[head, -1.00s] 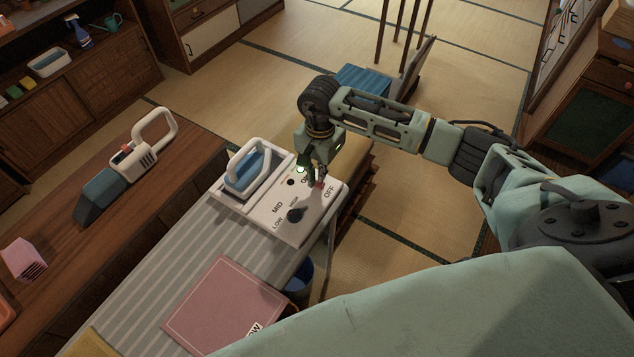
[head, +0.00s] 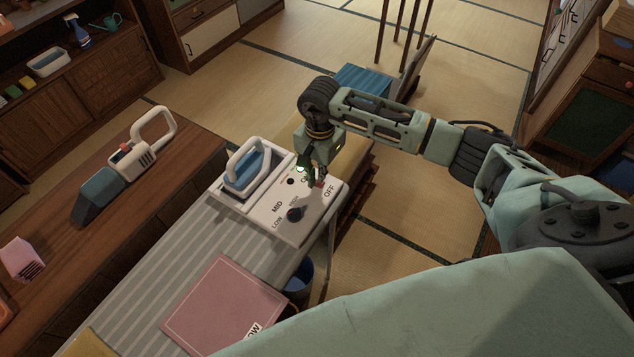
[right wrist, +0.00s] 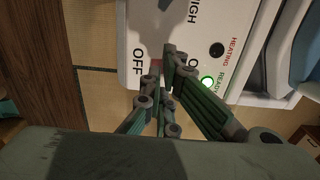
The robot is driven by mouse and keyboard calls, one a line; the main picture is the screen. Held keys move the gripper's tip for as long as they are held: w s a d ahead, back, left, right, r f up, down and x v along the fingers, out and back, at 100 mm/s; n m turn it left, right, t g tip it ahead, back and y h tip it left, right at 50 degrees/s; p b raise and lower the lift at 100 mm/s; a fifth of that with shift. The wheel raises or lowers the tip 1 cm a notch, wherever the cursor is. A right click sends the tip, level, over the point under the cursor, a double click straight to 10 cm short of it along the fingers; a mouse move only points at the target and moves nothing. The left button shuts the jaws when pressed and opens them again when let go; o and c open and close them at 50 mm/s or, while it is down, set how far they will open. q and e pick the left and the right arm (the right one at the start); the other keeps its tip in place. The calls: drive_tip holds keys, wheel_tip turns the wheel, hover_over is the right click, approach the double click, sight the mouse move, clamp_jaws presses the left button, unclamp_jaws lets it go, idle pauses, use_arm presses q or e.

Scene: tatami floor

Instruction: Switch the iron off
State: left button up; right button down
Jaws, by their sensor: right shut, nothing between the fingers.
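The iron (head: 248,168), white and blue, rests in its station at the far end of the ironing board (head: 150,275). My right gripper (head: 316,182) is shut and empty, pointing down at the panel close to the OFF marking and a small red part (head: 321,184). In the right wrist view the fingers (right wrist: 165,85) are over the panel (right wrist: 180,30) beside the word OFF; a green light (right wrist: 208,81) labelled READY is lit. Contact cannot be told. My left gripper is not in view.
A pink folded cloth (head: 222,305) lies on the board. A blue bin (head: 300,275) stands below its right edge. A wooden counter with a handheld vacuum (head: 125,165) is at the left. Open tatami (head: 400,250) lies to the right.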

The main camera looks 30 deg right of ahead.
drive_tip(key=shift+f+b, duration=0.9)
drive_tip(key=shift+f, duration=0.1)
drive_tip(key=shift+r, duration=0.15)
drive_tip(key=shift+r+p, duration=1.75)
drive_tip(key=shift+r, duration=1.7)
